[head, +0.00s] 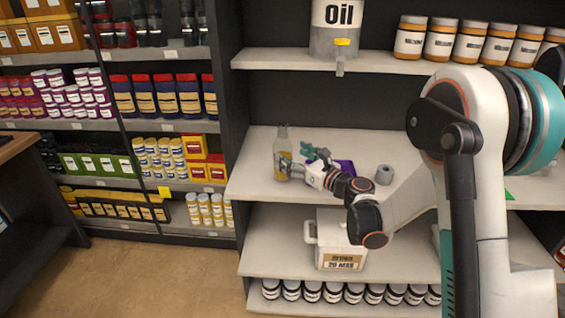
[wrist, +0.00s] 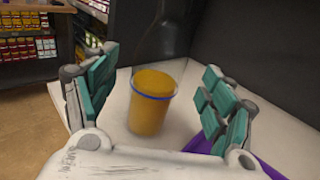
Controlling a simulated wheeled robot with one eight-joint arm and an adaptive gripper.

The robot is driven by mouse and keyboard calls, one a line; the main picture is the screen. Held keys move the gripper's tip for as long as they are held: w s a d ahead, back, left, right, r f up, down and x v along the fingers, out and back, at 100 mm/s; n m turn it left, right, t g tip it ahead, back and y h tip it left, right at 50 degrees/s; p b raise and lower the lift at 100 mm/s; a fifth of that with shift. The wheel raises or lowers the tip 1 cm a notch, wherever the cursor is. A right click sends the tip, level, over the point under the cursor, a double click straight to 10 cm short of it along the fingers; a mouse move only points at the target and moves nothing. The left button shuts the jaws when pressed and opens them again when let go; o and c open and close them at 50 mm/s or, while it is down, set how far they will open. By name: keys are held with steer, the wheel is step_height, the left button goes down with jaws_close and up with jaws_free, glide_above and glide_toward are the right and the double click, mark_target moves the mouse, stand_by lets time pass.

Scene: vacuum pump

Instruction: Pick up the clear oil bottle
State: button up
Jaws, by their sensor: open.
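The clear oil bottle (head: 281,150) stands upright near the left end of the middle shelf, its neck upward and yellow-orange oil inside. In the wrist view the bottle (wrist: 151,103) shows its oil and a blue ring around it; its clear upper part is faint against the dark back panel. My gripper (head: 298,160) is at the bottle. In the wrist view my gripper (wrist: 157,88) is open, with one teal-padded finger to the left of the bottle and one to the right. Gaps show on both sides, and nothing is held.
A purple item (head: 344,167) lies on the shelf (head: 245,178), right of the gripper. A grey cylinder (head: 384,175) stands further right. A large Oil container (head: 334,28) is on the shelf above; a white canister (head: 340,240) stands below.

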mark_target(289, 155)
steer(key=x, duration=0.1)
steer(key=b+x, duration=0.1)
steer(key=x, duration=0.2)
steer(key=shift+a+f+b, duration=0.1)
steer(key=shift+f+b, duration=0.25)
steer(key=shift+w+a+r, duration=0.1)
steer(key=shift+w+a, duration=0.3)
steer(key=shift+w, duration=0.05)
steer(key=c, duration=1.4)
